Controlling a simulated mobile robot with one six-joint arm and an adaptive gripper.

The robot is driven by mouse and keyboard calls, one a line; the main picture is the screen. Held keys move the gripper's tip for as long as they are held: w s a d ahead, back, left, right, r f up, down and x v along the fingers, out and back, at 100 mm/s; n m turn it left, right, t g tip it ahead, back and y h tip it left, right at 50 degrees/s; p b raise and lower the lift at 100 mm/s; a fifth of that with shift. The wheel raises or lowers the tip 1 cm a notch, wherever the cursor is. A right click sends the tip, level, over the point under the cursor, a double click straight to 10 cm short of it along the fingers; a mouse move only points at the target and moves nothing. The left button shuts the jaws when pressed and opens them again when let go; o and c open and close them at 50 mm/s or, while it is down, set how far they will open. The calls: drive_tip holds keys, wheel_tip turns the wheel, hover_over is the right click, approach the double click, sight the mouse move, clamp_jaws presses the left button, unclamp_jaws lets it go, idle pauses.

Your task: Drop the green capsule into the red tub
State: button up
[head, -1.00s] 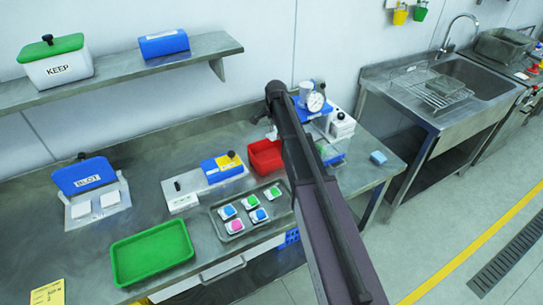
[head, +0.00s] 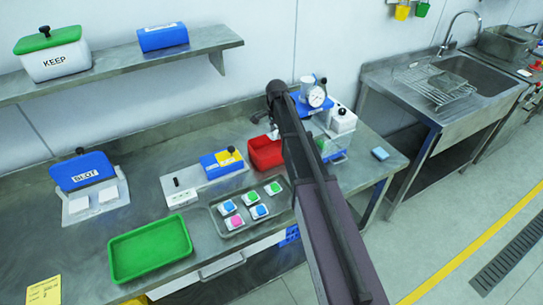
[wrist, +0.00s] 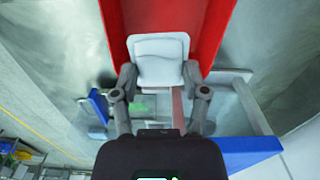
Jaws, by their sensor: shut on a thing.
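The red tub (head: 265,153) stands on the steel bench just left of my arm in the head view. It also fills the top middle of the wrist view (wrist: 112,22). My gripper (wrist: 160,74) is shut on a white, rounded-square capsule (wrist: 158,58), which overlaps the tub in the wrist view. The held capsule's coloured face is turned away, so I cannot confirm that it is green. In the head view my arm hides the gripper; a small white piece (head: 273,133) shows by the tub's back edge. Two green-topped capsules (head: 274,188) (head: 253,197) lie in the metal tray.
The metal tray (head: 219,231) also holds blue and pink capsules. A green tray (head: 150,249), a blue-and-yellow device (head: 222,164) and a blue BLOT unit (head: 83,172) stand to the left. A dial gauge (head: 317,97) stands close behind my arm.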

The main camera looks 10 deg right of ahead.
drive_tip(key=shift+f+b, duration=1.4)
drive_tip(key=shift+f, duration=0.35)
drive_tip(key=o, duration=0.7)
drive_tip(key=shift+o, duration=0.2)
drive_tip(key=shift+r, duration=0.25)
wheel_tip(320, 180, up, 6)
drive_tip(key=p, duration=0.6)
drive_tip(key=shift+f, duration=0.15)
drive_tip(key=shift+a+f+b, duration=0.25)
drive_tip(key=shift+f+b, duration=0.3)
drive_tip(key=shift+f, duration=0.1)
drive_tip(key=shift+a+f, duration=0.1)
drive_tip(key=shift+f, duration=0.05)
